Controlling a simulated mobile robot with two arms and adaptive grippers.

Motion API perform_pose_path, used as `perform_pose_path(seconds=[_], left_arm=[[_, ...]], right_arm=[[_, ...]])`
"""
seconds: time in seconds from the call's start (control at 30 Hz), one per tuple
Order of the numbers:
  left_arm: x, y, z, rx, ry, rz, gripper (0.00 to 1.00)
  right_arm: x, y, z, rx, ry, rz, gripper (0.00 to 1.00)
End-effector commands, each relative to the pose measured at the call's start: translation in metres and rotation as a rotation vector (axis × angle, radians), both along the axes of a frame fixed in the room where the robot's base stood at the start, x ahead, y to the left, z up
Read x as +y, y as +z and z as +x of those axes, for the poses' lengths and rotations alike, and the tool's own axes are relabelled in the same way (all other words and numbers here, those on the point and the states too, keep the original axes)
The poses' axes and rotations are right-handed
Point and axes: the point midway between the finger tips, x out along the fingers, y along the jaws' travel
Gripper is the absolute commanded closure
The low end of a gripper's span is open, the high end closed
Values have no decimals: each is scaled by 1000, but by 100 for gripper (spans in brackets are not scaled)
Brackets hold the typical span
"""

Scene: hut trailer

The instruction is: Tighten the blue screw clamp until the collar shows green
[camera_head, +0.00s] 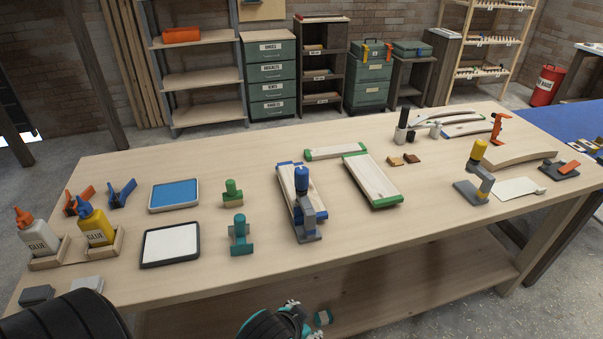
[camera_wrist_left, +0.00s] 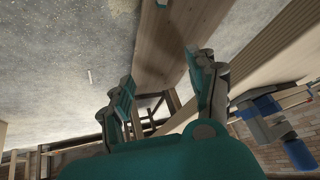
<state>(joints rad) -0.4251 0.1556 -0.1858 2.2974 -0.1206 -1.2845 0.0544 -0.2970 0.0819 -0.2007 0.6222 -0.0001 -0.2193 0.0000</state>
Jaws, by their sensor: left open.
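The blue screw clamp (camera_head: 302,180) stands upright at the near end of a light board with blue-edged parts (camera_head: 286,190), near the middle of the table. Its blue handle is on top and its grey frame and foot are below. It also shows at the right of the left wrist view (camera_wrist_left: 270,125). I cannot make out a green collar on it. My left gripper (camera_head: 308,313) is teal, open and empty, in front of the table's near edge and apart from the clamp. In the left wrist view its two fingers (camera_wrist_left: 162,75) are spread. My right gripper is not in view.
A green clamp (camera_head: 240,235) and a green knobbed block (camera_head: 232,193) stand left of the blue clamp. A green-ended board (camera_head: 372,180) lies to its right, and a yellow-topped clamp (camera_head: 478,170) stands farther right. Glue bottles (camera_head: 97,225) and trays fill the left. Bare tabletop lies in front.

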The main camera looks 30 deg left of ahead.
Motion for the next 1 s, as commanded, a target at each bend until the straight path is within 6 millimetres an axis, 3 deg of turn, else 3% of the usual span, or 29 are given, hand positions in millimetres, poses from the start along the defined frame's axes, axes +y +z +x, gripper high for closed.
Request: perform_pose_path(seconds=[0.03, 0.27, 0.43, 0.53, 0.6, 0.7, 0.8, 0.87, 0.93, 1.0], left_arm=[[0, 16, 21, -78, -7, 17, 42], [-12, 90, 116, -467, -72, 95, 42], [-39, 166, 184, -820, -200, 172, 42], [-73, 225, 220, -1078, -353, 237, 42], [-106, 267, 237, -1271, -520, 295, 42], [-158, 308, 245, -1494, -834, 393, 42], [-196, 318, 245, -1600, -1211, 504, 42], [-206, 311, 247, -1589, -1452, 575, 42], [-200, 294, 254, -1496, -1733, 662, 42], [-175, 276, 265, -1314, -1990, 739, 42]], right_arm=[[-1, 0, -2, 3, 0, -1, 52], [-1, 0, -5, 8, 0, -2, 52], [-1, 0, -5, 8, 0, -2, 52], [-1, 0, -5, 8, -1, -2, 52], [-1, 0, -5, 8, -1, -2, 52], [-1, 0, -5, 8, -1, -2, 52], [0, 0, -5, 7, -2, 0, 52], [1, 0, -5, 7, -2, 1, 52], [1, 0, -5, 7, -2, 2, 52], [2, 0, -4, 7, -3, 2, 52]])
